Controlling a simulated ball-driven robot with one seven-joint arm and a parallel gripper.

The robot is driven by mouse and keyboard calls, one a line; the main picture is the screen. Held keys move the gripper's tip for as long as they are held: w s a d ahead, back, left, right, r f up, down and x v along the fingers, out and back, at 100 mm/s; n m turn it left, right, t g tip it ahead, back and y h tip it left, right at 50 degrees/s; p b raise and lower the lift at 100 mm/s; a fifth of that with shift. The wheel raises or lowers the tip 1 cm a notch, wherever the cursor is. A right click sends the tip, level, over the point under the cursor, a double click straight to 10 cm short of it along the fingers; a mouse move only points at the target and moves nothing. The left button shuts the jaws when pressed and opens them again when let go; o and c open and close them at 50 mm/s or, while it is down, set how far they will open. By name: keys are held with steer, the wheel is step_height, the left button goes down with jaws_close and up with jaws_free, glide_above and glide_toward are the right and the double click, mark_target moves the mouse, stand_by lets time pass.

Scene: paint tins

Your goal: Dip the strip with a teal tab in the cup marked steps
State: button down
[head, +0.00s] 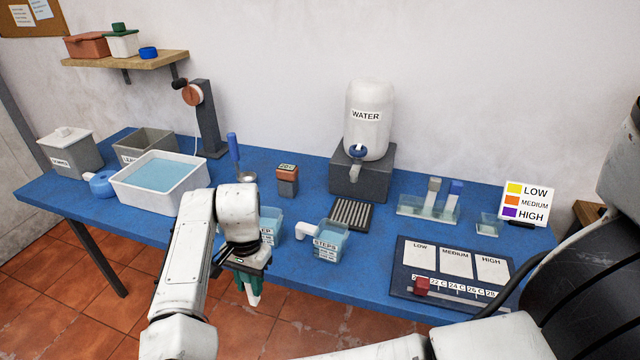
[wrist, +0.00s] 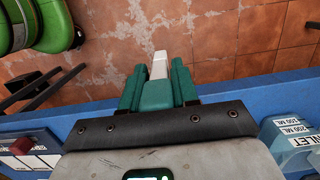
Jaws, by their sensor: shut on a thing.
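My gripper (head: 252,284) is shut on a white strip (head: 254,299) and points down, out past the table's front edge with the floor behind it. In the wrist view the strip (wrist: 159,65) sticks out between the teal fingers, with a teal part (wrist: 156,92) at its held end. The cup marked STEPS (head: 328,252) stands on the table to the right of my gripper, with a white handle on its left side and pale blue liquid inside. The strip is apart from this cup.
Another cup (head: 272,217), partly hidden by my arm, stands left of the STEPS cup; its label ends in NLET in the wrist view (wrist: 293,142). A black grille (head: 351,215) lies behind the STEPS cup. A board with a red slider (head: 422,285) lies right.

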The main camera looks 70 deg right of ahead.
steer(key=s+d+r+m+t+h+p, duration=0.1)
steer(key=s+d+r+m+p, duration=0.1)
steer(key=s+d+r+m, duration=0.55)
steer(key=s+d+r+m+p, duration=0.2)
steer(key=s+d+r+m, duration=0.2)
steer(key=d+r+m, duration=0.6)
steer(key=shift+m, duration=0.25)
steer(key=shift+w+d+f+b, duration=0.1)
steer(key=shift+d+f+b, duration=0.3)
steer(key=shift+f+b, duration=1.75)
steer(key=shift+w+d+f+b, duration=0.1)
steer(key=shift+d+f+b, duration=0.6)
steer(key=shift+f, duration=2.55)
steer(key=shift+w+d+f+b, duration=0.15)
steer(key=shift+f+b, duration=1.65)
steer(key=shift+f, duration=0.9)
steer(key=shift+s, duration=0.1)
steer(key=shift+r, duration=0.1)
step_height(320, 180, up, 12)
steer(key=p, duration=1)
